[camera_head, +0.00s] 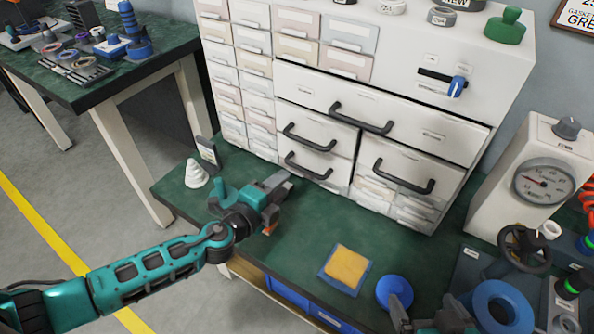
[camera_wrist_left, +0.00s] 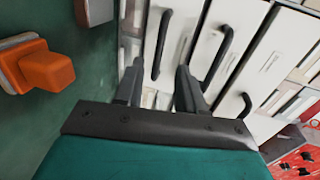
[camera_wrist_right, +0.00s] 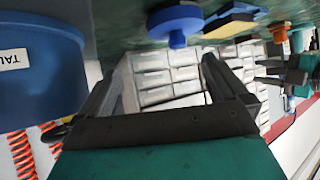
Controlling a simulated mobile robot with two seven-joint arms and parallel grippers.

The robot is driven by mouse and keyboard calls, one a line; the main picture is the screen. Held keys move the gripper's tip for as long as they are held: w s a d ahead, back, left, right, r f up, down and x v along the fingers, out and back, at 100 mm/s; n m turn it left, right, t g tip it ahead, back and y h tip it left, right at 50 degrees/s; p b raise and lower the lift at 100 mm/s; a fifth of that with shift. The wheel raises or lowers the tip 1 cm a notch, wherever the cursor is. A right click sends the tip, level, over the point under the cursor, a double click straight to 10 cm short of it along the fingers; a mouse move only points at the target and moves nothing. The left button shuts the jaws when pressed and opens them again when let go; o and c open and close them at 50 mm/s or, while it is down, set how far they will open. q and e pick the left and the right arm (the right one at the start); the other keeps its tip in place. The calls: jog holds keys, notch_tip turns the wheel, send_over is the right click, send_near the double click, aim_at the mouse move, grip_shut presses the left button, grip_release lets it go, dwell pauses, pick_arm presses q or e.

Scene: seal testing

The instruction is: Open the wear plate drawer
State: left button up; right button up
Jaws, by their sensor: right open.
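The white drawer cabinet has a wide drawer (camera_head: 440,118) with a dark bar handle, two small drawers (camera_head: 338,137) below it at left, and another handled drawer (camera_head: 400,158) at right. Their labels are too small to read, so I cannot tell which is the wear plate drawer. All look shut. My left gripper (camera_head: 283,186) is low in front of the small left drawers. In the left wrist view its fingers (camera_wrist_left: 158,88) are apart, with a dark handle (camera_wrist_left: 162,42) just beyond the gap. My right gripper (camera_head: 428,310) is open and empty at the bench front.
A white cone (camera_head: 196,173) and a small upright sign stand left of the cabinet. A yellow pad on a blue sheet (camera_head: 346,268) and a blue disc (camera_head: 394,291) lie on the green bench. A dial gauge unit (camera_head: 530,180) and handwheel stand at right.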

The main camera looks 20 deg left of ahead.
pick_arm(q)
jog(key=b+x, duration=0.1)
jog(key=x, duration=0.6)
jog(key=shift+w+d+f, duration=0.1)
jog(key=shift+w+d, duration=0.1)
jog(key=shift+w, duration=0.15)
grip_shut()
dwell(0.3)
